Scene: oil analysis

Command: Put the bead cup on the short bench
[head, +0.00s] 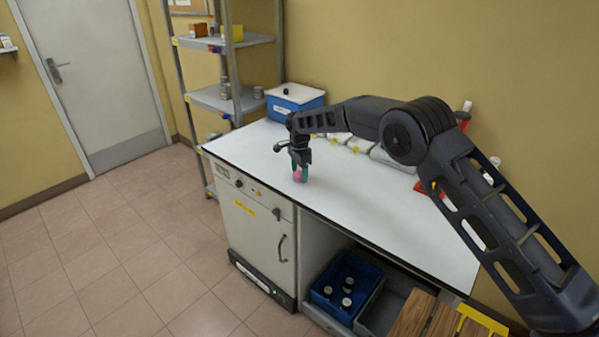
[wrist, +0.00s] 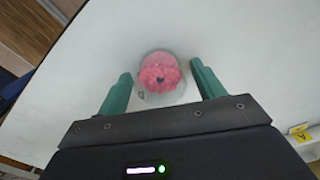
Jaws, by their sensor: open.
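The bead cup (wrist: 160,78) is a clear cup filled with pink-red beads. In the wrist view it stands on the white bench top (wrist: 235,40), between the two green fingers of my gripper (wrist: 161,88). Gaps show between the cup and both fingers, which are open around it. In the head view the cup (head: 297,176) is a small pink spot near the front edge of the bench top (head: 375,208), partly hidden by my gripper (head: 300,170). I cannot tell from these views whether this bench is the short one.
A blue-and-white box (head: 294,101) stands at the bench's far left end. Several pale items (head: 355,143) lie along the wall behind my arm. A blue crate (head: 347,287) with bottles sits below the bench. A metal shelf (head: 215,98) stands at the back left. The front right bench top is clear.

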